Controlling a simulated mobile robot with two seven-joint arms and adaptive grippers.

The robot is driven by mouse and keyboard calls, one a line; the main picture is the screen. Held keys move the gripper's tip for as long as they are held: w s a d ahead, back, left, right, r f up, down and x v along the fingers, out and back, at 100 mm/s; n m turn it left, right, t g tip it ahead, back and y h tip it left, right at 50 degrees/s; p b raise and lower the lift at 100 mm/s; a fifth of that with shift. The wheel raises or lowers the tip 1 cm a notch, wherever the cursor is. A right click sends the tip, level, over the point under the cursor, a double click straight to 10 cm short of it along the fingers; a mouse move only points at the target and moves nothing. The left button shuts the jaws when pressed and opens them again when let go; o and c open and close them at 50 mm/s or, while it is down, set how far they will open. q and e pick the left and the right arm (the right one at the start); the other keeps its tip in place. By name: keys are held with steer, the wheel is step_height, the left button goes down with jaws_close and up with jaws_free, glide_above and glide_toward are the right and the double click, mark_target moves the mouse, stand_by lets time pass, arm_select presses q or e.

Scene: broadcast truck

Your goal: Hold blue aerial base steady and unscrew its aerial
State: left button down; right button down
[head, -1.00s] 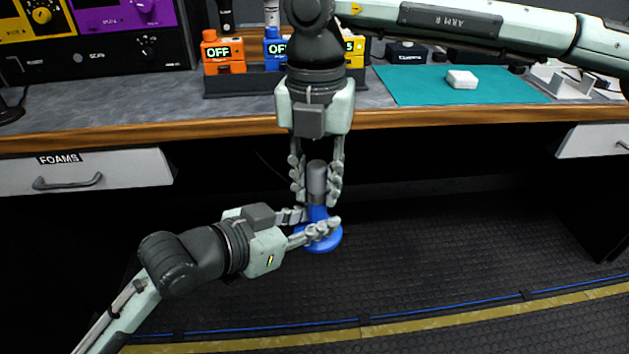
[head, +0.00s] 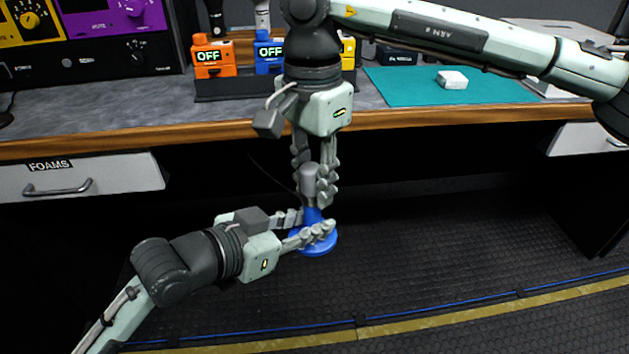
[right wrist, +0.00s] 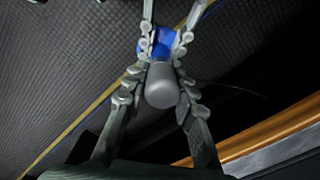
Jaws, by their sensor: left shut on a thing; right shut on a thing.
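The blue aerial base (head: 318,246) is in the middle of the head view, its wide round foot down, held in the air in front of the bench. My left gripper (head: 309,224) comes from the left and is shut around its blue neck. The grey aerial (head: 310,178) stands upright on top of the base. My right gripper (head: 314,184) points down from above and is shut on the aerial. The right wrist view shows the aerial's rounded end (right wrist: 163,86) between the fingers, with the blue base (right wrist: 165,42) beyond. The joint between aerial and base is partly hidden by fingers.
The bench's wooden edge (head: 420,118) runs behind my right gripper. The space below the bench is open.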

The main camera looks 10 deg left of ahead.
steer(key=n, duration=0.7)
steer(key=shift+w+a+r+n, duration=0.1)
steer(key=shift+w+a+n, duration=0.1)
steer(key=shift+a+n, duration=0.15)
steer(key=n, duration=0.4)
steer(key=shift+n, duration=0.25)
steer(key=n, duration=0.3)
steer(key=shift+w, duration=0.1)
steer(key=shift+a, duration=0.1)
steer(key=shift+r, duration=0.2)
steer(key=shift+r, duration=0.9)
